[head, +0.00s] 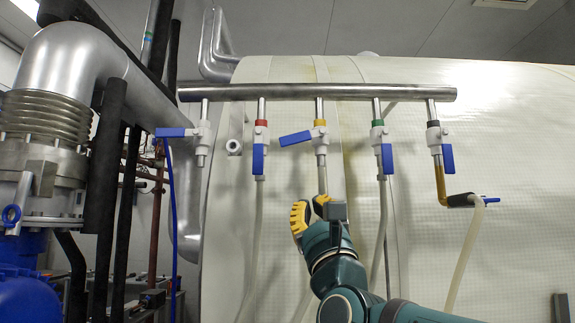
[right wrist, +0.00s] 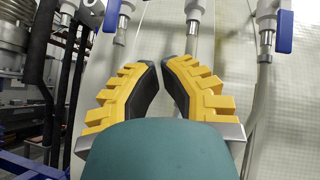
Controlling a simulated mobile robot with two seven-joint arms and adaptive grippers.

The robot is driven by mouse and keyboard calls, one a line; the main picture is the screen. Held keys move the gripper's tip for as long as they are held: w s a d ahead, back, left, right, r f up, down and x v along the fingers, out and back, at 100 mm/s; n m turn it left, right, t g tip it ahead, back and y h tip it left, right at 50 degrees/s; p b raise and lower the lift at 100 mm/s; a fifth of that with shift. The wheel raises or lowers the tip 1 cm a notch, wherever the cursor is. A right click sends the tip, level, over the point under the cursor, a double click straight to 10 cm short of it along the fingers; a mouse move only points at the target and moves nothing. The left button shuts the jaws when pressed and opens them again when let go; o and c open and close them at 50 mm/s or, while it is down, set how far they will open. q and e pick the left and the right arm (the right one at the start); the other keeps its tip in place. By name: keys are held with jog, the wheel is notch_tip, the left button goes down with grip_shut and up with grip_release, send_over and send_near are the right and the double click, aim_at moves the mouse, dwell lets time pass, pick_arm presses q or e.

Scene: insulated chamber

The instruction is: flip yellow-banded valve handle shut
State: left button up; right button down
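The yellow-banded valve (head: 320,124) is the middle one of a row hanging from a horizontal metal pipe. Its blue handle (head: 296,138) sticks out to the left, tilted slightly down. My right gripper (head: 310,208), with yellow-backed fingers, is below this valve and its handle, touching neither. In the right wrist view, the fingertips (right wrist: 160,62) are apart with an empty gap between them. The valve's outlet pipe (right wrist: 193,42) rises beyond the right finger there; the yellow band and handle are out of that view. My left gripper is not in view.
The red-banded valve's handle (head: 258,160) hangs down at left; the green-banded (head: 387,158) and black-banded (head: 448,158) ones hang down at right. The leftmost valve's handle (head: 172,132) points left. Pale hoses run below. A large pale tank (head: 490,120) stands behind.

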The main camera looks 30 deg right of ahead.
aim_at(304, 136)
jog(key=s+a+r+p+x, duration=0.1)
jog(key=p+x, duration=0.4)
jog(key=x, duration=0.7)
jog(key=shift+a+r, duration=0.2)
jog(key=shift+r, duration=0.6)
jog(key=shift+w+a+r+m+g+h+b, duration=0.1)
jog(key=shift+a+r+m+g+h+b, duration=0.15)
jog(key=shift+m+h+b, duration=0.5)
jog(key=shift+w+a+r+m+g+h+b, duration=0.15)
jog(key=shift+r+m+g+h+b, duration=0.25)
jog(key=shift+m+h, duration=0.55)
jog(key=shift+w+a+r+m+g+h+b, duration=0.1)
jog(key=shift+a+r+m+g+h+b, duration=0.15)
jog(key=shift+m+h+b, duration=0.55)
